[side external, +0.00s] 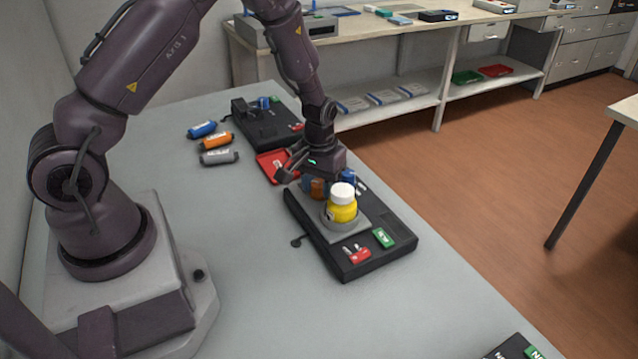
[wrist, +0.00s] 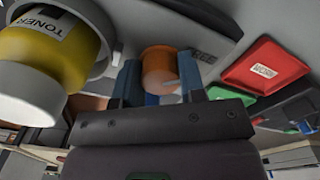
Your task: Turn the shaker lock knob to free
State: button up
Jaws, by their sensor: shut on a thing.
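The shaker lock knob is orange (wrist: 159,66) and sits between the two blue fingers of my gripper (wrist: 160,78) in the wrist view. The fingers are shut on it from both sides. In the side view the knob (side external: 317,187) shows small and brownish below my gripper (side external: 320,184), partly hidden by it. The knob is at the far side of the grey plate on the black shaker base (side external: 345,258). Lettering beside the knob in the wrist view is partly cut off. I cannot tell which way the knob points.
A yellow toner bottle (side external: 343,212) with a white cap stands upright in a grey holder, close beside my gripper. A red tray (side external: 270,168) and another black unit (side external: 262,130) lie behind. Blue, orange and grey cartridges (side external: 217,141) lie left.

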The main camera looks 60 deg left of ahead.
jog(key=shift+r+n, duration=0.1)
jog(key=shift+n, duration=0.5)
